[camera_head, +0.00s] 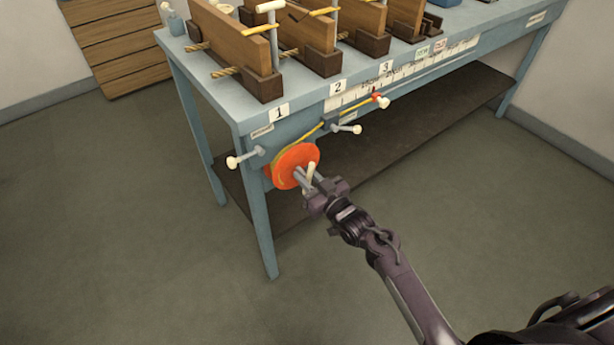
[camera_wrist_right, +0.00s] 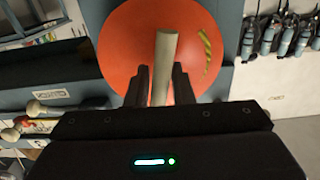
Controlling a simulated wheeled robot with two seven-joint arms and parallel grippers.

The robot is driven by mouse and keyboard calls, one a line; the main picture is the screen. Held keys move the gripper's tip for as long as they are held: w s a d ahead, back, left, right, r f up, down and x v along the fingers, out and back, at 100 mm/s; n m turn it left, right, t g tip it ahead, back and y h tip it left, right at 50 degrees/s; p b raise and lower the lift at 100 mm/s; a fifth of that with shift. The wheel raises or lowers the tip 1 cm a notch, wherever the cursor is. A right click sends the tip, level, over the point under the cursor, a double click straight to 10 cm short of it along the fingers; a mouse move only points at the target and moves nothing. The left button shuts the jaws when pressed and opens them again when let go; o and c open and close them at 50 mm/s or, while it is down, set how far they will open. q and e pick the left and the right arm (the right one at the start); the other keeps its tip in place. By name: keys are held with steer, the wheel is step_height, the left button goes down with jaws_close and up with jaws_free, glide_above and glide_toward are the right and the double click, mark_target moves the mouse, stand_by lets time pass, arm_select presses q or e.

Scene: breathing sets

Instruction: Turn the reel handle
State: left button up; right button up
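The orange reel (camera_head: 292,166) is mounted on the front of the blue bench near its left corner, with yellow cord on it. Its pale handle (camera_head: 311,173) sticks out from the reel face. My right gripper (camera_head: 306,180) is at the handle. In the right wrist view the orange disc (camera_wrist_right: 120,50) fills the upper middle. The pale handle (camera_wrist_right: 165,62) stands between the two dark fingers (camera_wrist_right: 161,85), with a narrow gap at its left side, so the fingers look around it rather than clamped. My left gripper is not in view.
The blue bench (camera_head: 222,98) has white knobbed pegs on its front, one left of the reel (camera_head: 233,162) and others to the right (camera_head: 357,129). Wooden board stands (camera_head: 240,50) and number labels are above. A dark lower shelf (camera_head: 420,125) lies beneath. The floor in front is clear.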

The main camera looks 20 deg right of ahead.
jaws_close()
steer(key=shift+n, duration=0.5)
steer(key=n, duration=0.5)
steer(key=shift+n, duration=0.3)
steer(key=n, duration=0.4)
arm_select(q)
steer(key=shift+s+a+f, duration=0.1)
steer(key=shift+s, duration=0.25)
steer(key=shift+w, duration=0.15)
arm_select(e)
steer(key=shift+n, duration=0.4)
steer(key=shift+o, duration=2.3)
jaws_free()
